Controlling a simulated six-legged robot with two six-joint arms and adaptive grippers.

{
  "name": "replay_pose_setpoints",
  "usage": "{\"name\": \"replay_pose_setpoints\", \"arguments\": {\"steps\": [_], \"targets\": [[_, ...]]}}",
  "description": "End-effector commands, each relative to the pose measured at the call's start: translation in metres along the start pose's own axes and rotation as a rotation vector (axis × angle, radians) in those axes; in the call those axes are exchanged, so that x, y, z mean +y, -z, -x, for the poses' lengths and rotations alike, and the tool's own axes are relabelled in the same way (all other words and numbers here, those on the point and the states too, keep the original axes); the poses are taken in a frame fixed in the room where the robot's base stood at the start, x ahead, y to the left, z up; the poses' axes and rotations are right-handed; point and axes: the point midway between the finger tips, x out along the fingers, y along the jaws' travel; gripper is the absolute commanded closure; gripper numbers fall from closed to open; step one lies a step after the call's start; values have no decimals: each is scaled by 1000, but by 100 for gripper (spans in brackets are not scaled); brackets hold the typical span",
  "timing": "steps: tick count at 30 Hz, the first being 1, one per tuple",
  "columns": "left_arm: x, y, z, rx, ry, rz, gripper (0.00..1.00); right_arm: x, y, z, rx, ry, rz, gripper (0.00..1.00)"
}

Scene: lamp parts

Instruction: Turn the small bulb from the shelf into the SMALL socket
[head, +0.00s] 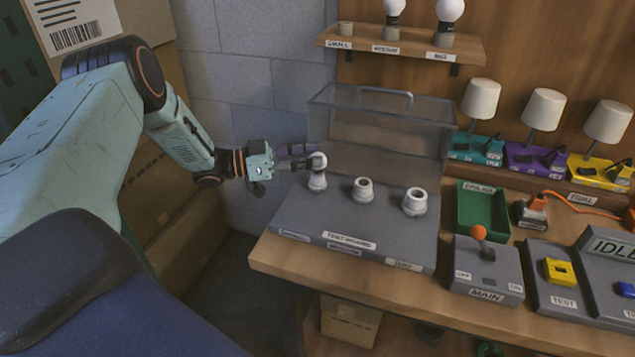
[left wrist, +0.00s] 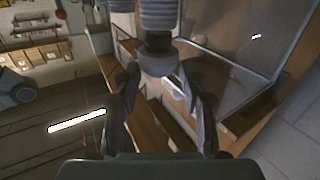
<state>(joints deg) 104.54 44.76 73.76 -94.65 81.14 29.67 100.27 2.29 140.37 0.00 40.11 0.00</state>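The small holder (head: 346,28) on the shelf (head: 400,47) is empty. My right gripper is out of view.
Two empty sockets, a middle (head: 363,190) and a right one (head: 415,202), stand beside it. A clear cover (head: 385,120) with a handle rises behind. A green tray (head: 482,208) and a MAIN switch box (head: 486,270) with an orange-knobbed lever lie to the right.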

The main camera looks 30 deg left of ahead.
Motion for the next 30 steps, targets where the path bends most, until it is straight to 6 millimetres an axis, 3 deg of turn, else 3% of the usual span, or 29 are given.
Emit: {"name": "replay_pose_setpoints", "arguments": {"steps": [11,24,30], "targets": [[-1,2,6,3,2,-2,59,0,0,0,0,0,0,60],[0,3,68,5,6,-4,59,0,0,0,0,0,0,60],[1,3,81,5,5,-4,59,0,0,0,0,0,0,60]]}}
